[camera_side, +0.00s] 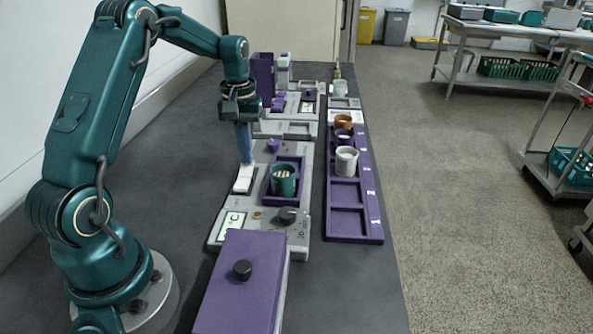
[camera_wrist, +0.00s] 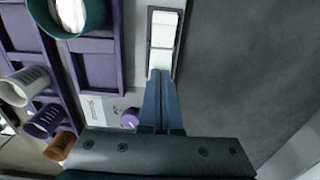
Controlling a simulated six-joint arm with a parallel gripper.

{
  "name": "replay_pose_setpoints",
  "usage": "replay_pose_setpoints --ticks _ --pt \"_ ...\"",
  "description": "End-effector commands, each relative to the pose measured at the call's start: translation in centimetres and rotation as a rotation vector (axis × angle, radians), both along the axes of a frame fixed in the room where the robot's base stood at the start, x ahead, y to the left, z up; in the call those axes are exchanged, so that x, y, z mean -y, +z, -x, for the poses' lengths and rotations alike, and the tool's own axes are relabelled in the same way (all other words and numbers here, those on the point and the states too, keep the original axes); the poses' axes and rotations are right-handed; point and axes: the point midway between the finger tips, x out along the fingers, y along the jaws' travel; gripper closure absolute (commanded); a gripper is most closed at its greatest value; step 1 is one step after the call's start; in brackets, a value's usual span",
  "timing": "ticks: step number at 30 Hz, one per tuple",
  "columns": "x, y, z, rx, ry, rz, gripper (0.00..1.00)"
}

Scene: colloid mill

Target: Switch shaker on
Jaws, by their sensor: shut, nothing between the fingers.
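The shaker (camera_side: 262,212) is a grey unit with a purple tray, a lit display and a black knob (camera_side: 287,215). A green cup (camera_side: 284,180) with pale pieces in it stands in its tray, and the cup shows at the top left of the wrist view (camera_wrist: 72,14). A white rocker switch (camera_side: 243,179) is on the shaker's left side; it also shows in the wrist view (camera_wrist: 162,40). My gripper (camera_side: 246,162) points down, shut and empty, with its blue fingertips at the switch's far end. In the wrist view the fingertips (camera_wrist: 160,74) overlap the switch's near end; I cannot tell whether they touch.
A purple rack (camera_side: 348,222) with numbered slots stands right of the shaker, holding a white cup (camera_side: 346,161) and other cups. A purple box (camera_side: 242,285) with a black knob stands in front. More devices stand behind. The dark table left of the shaker is clear.

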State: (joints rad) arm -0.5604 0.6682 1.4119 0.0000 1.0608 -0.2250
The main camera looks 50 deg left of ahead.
Motion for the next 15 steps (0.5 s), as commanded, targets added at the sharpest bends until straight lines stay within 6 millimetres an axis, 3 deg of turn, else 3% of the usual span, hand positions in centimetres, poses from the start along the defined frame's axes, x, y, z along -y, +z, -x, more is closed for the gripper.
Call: replay_pose_setpoints --ticks 15 --pt "0.03 -0.78 0.04 -0.001 0.000 0.001 1.00"
